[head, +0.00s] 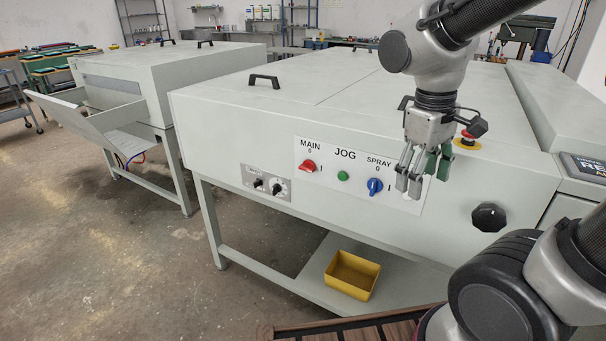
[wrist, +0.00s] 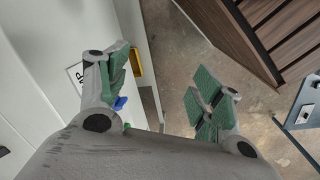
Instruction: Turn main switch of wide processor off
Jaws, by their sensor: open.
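The wide processor (head: 250,120) is the large pale cabinet in the head view. On its front panel, the red main switch (head: 308,166) sits under the label MAIN. To its right are a green jog button (head: 343,176) and the blue spray switch (head: 375,186), which also shows in the wrist view (wrist: 119,103). My gripper (head: 408,188) hangs in front of the panel, right of the blue switch and apart from the red one. Its fingers point down. In the wrist view my gripper (wrist: 160,92) is open with nothing between its fingers. The red switch is not visible there.
A black knob (head: 489,217) and a red emergency button (head: 467,139) are on the processor's right. Two small black knobs (head: 268,186) are at left. A yellow bin (head: 351,275) sits on the lower shelf. Open floor (head: 140,270) lies at left; wooden slats (head: 360,323) are in front.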

